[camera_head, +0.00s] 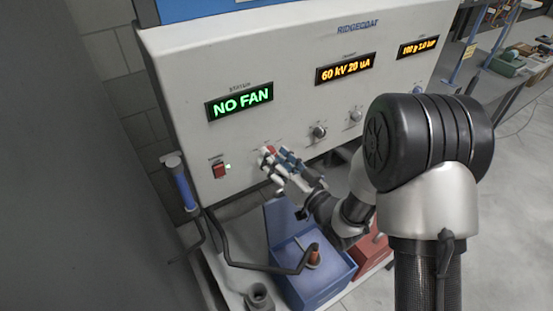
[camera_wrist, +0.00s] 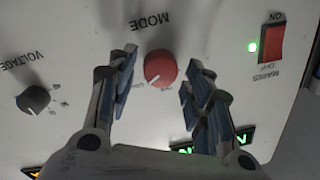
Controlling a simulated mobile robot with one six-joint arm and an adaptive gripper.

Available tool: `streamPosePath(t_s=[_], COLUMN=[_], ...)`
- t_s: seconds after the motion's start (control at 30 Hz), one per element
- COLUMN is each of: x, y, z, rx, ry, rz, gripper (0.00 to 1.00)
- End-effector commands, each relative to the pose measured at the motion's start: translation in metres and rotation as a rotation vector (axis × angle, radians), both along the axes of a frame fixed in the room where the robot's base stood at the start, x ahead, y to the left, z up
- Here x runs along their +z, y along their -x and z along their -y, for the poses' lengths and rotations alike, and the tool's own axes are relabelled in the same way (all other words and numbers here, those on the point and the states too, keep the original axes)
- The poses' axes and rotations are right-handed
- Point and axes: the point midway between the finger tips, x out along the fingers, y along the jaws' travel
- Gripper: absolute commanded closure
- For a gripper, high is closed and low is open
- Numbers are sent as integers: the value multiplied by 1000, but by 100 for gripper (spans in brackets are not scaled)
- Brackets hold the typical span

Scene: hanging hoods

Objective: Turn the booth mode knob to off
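The red mode knob (camera_wrist: 160,67) sits on the pale panel under the word MODE, which appears upside down in the wrist view. Small labels lie by its rim; a pale mark on it points toward the lower left there, but I cannot read the setting surely. My gripper (camera_wrist: 163,72) is open, with one finger on each side of the knob and a visible gap to both. In the head view my gripper (camera_head: 277,163) is at the panel's lower left, its fingers partly covering the red knob (camera_head: 270,150).
A red mains switch (camera_head: 220,170) with a lit green lamp is left of the knob. Grey knobs (camera_head: 319,131) are to the right. The status display (camera_head: 240,102) reads NO FAN. A blue bin (camera_head: 318,284) and a dark hose (camera_head: 245,266) are below.

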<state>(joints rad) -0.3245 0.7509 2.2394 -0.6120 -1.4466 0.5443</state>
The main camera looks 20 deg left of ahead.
Motion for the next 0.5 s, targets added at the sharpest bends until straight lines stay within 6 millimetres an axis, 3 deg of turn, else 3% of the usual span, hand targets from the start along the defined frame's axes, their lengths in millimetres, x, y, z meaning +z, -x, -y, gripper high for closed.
streamPosePath(t_s=[0.5], x=[0], y=[0], z=[0], rx=[0], ry=[0], rz=[0], gripper=[91])
